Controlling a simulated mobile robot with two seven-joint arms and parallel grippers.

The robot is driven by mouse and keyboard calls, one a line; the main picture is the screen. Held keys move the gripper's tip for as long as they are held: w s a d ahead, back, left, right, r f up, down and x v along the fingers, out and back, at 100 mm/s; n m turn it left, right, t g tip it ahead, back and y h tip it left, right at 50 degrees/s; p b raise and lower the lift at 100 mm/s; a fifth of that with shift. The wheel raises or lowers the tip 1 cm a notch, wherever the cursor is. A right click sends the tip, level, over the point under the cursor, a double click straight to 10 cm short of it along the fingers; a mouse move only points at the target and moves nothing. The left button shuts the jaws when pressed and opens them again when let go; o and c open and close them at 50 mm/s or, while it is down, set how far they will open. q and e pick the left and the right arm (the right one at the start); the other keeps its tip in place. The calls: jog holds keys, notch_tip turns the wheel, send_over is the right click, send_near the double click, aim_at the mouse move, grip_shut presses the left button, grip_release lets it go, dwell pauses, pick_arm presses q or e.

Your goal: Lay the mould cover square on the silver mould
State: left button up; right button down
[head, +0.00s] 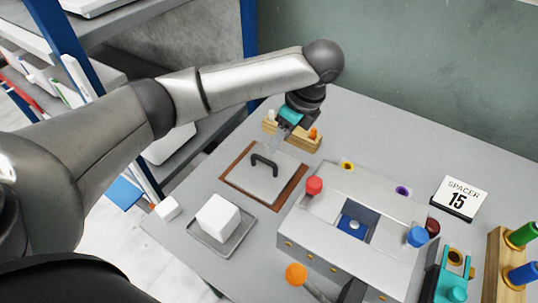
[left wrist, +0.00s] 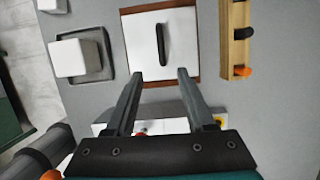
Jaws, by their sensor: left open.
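The mould cover (head: 250,178) is a flat pale plate with a black arched handle (head: 264,162). It lies on a brown-edged board on the table, left of the silver mould (head: 300,225). The mould is a wide silver block with a recess holding a blue part. My left gripper (head: 275,148) is above the cover's far side, close to the handle. In the left wrist view my left gripper (left wrist: 160,74) is open and empty, its fingertips apart on either side of the line of the handle (left wrist: 162,45). My right gripper is not in view.
A white block (head: 218,218) sits on a grey tray. A wooden rack (head: 292,135) with pegs stands behind the cover. Red, orange and blue knobs stand around the mould. A "SPACER 15" card (head: 460,198) and a teal fixture (head: 450,270) are at the right.

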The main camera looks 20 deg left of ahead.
pick_arm(q)
jog(key=a+r+h+p, duration=0.2)
jog(key=h+p, duration=0.1)
jog(key=m+h+p, duration=0.1)
jog(key=h+p, duration=0.1)
send_near(263, 159)
jog(key=shift+t, duration=0.4)
jog(key=f, duration=0.2)
jog(key=d+f, duration=0.1)
jog(key=f, duration=0.2)
jog(key=shift+s+b, duration=0.1)
jog(key=shift+b, duration=0.3)
jog(key=shift+w+d+f+b, duration=0.1)
jog(key=shift+f+b, duration=0.05)
jog(key=shift+f, duration=0.8)
jog(key=shift+w+d+f+b, duration=0.1)
jog(key=shift+w+f, duration=0.05)
jog(key=shift+f, duration=0.75)
jog(key=shift+w+d+f+b, duration=0.1)
jog(key=shift+f+b, duration=0.05)
jog(key=shift+f, duration=0.8)
grip_shut()
jog(key=shift+a, duration=0.1)
